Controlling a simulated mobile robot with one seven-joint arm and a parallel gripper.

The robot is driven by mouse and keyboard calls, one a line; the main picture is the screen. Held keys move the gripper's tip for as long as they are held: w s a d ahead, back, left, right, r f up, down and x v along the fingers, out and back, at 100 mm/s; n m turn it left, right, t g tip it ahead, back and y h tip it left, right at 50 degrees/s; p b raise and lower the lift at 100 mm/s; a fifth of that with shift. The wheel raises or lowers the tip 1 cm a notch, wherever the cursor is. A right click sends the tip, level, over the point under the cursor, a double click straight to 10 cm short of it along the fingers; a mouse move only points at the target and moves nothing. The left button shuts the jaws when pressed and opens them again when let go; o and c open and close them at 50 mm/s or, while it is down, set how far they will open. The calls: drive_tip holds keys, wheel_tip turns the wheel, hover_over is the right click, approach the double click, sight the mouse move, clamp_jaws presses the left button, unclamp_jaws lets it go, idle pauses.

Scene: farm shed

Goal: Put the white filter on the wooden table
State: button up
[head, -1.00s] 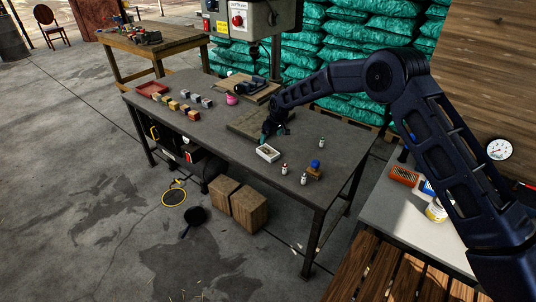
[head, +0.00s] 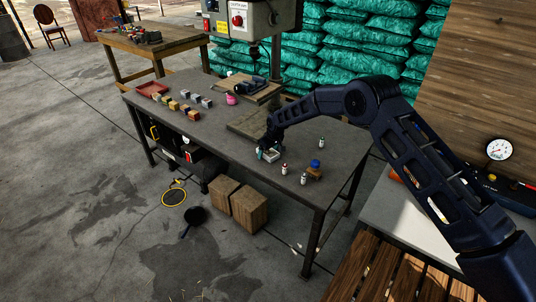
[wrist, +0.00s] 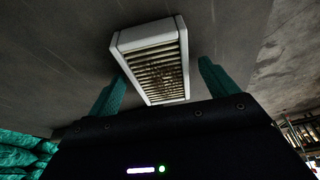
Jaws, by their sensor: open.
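The white filter (head: 273,157) lies on the dark grey workbench (head: 215,130), near its front edge and partly hidden by my gripper. In the wrist view the filter (wrist: 150,62) is a white rectangular frame with dirty tan slats. My gripper (head: 267,151) is low over the filter. The wrist view shows my gripper (wrist: 161,70) open, its teal fingers on either side of the filter's near part, with a visible gap at the right. Whether the left finger touches is unclear. A wooden table (head: 165,42) with a brown top stands beyond the workbench at the back left.
Small bottles (head: 284,169) and a blue-topped item (head: 315,165) stand right of the filter. Several small blocks (head: 183,107) and a red tray (head: 152,89) are on the workbench's left. A drill press (head: 245,20) rises behind. Clutter (head: 140,36) sits on the wooden table.

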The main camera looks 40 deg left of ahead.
drive_tip(key=c, duration=1.2)
drive_tip(key=shift+r, duration=0.1)
